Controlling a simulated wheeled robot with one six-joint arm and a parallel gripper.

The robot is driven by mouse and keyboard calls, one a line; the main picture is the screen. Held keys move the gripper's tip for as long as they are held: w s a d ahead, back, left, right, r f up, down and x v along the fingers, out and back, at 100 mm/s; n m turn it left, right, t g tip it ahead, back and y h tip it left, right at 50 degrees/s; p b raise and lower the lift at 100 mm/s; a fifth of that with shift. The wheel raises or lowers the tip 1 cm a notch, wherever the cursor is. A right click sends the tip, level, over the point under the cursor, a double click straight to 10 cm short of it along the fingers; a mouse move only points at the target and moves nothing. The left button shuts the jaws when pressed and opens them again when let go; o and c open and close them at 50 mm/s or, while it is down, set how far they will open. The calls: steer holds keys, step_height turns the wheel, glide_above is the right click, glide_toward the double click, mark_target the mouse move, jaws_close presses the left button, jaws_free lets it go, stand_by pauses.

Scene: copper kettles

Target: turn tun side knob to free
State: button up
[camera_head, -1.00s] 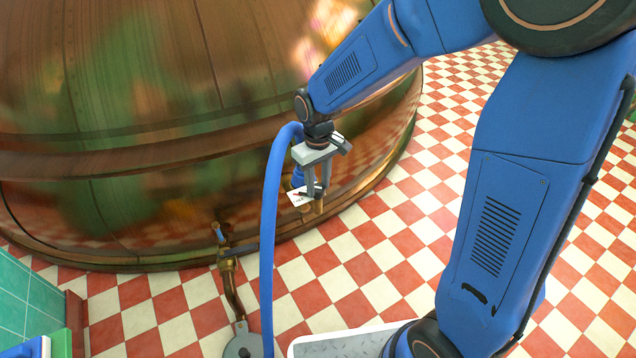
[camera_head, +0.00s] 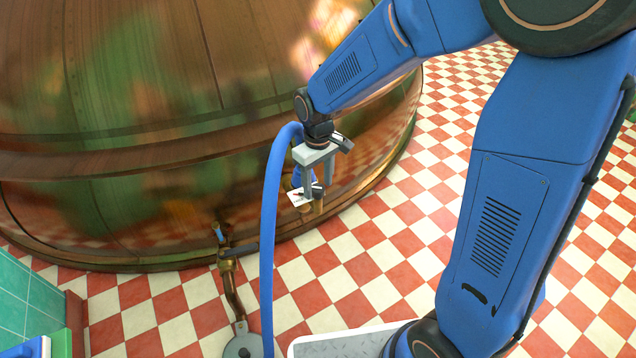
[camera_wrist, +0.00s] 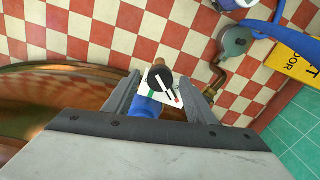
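The tun (camera_head: 130,110) is the big copper vessel filling the left of the head view. Its side knob (camera_wrist: 159,79) is a round black knob with a white pointer line in the wrist view. Behind it is a white label plate (camera_wrist: 172,100) with a red mark at the right and a green mark at the left. The pointer slants toward the lower right; its exact setting is hard to read. My gripper (camera_wrist: 161,86) is open, one finger on each side of the knob with visible gaps.
A blue hose (camera_head: 268,240) arches close left of my gripper. A brass pipe with a blue-handled valve (camera_head: 226,262) stands further left. A yellow sign (camera_wrist: 296,58) is at the right of the wrist view. Checkered floor (camera_head: 370,270) lies open in front.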

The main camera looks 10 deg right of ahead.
mark_target(321, 188)
steer(key=shift+r, duration=0.15)
step_height(321, 188, up, 17)
stand_by(0.5)
steer(key=s+d+m+t, duration=0.4)
steer(key=s+d+m, duration=0.2)
steer(key=s+d, duration=1.4)
steer(key=s, duration=0.2)
steer(key=shift+s+d+f+m+t, duration=0.15)
steer(key=shift+s+f+m+t, duration=0.25)
